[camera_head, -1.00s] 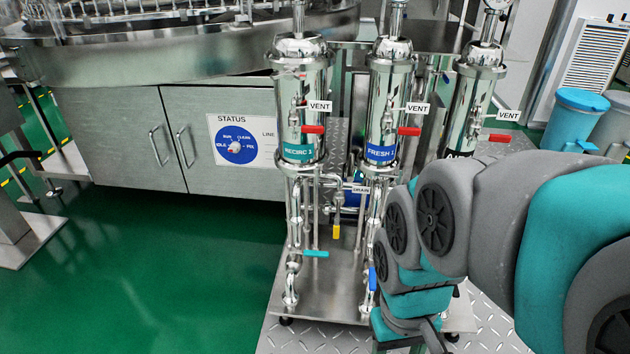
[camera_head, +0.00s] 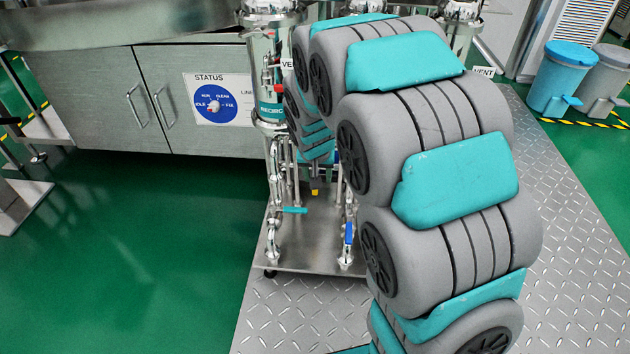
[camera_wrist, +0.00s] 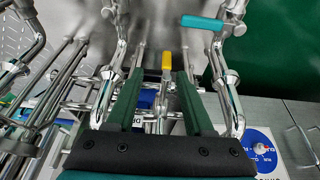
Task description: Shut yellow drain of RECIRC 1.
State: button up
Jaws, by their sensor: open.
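The yellow drain handle (camera_head: 314,192) hangs low among the pipes by the RECIRC 1 housing (camera_head: 271,75), just below the end of my arm. In the wrist view the yellow handle (camera_wrist: 168,61) points along the view and lies between the lines of my two dark green fingers, near their tips. My gripper (camera_wrist: 160,76) is open, with nothing held; contact with the handle cannot be seen. In the head view my arm hides most of the gripper, the DRAIN label and the FRESH 1 housing.
A teal handle (camera_head: 294,210) and a blue handle (camera_head: 348,233) sit on nearby pipes; the teal handle also shows in the wrist view (camera_wrist: 202,23). Steel pipes crowd both sides of the fingers. Green floor (camera_head: 130,260) is clear at left. Bins (camera_head: 560,80) stand far right.

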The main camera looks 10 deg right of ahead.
jog(key=x, duration=0.3)
jog(key=w+x, duration=0.1)
jog(key=x, duration=0.2)
jog(key=w+a+b+x, duration=0.1)
jog(key=x, duration=0.2)
jog(key=shift+r, duration=0.2)
grip_shut()
dwell(1.3)
